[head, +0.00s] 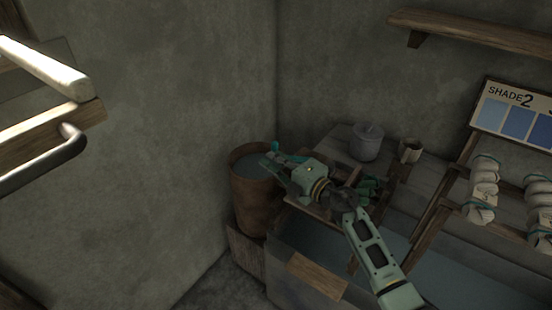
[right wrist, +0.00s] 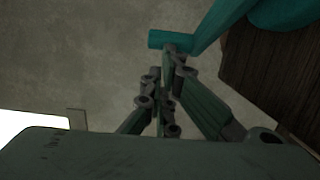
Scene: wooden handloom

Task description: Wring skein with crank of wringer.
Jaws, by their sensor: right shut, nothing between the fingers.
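My right gripper (head: 272,161) is over the near side of the round wooden tub in the head view. In the right wrist view its fingers (right wrist: 172,55) are shut with nothing between them. Their tips are close to a teal bar end (right wrist: 168,40), which joins a teal arm (right wrist: 221,22) and looks like the crank; I cannot tell whether they touch. A small teal part (head: 275,147) also shows by the fingertips in the head view. The wringer's body is mostly hidden behind my right arm. I cannot make out a skein in the wringer. My left gripper is out of view.
The wooden tub (head: 250,204) stands by the wall corner. A lidded grey pot (head: 367,143) and a cup (head: 409,151) stand on the bench. Pale skeins (head: 483,190) lie at right below a shade card (head: 515,116). A shelf (head: 470,32) is above. Wooden bars (head: 50,132) jut in at left.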

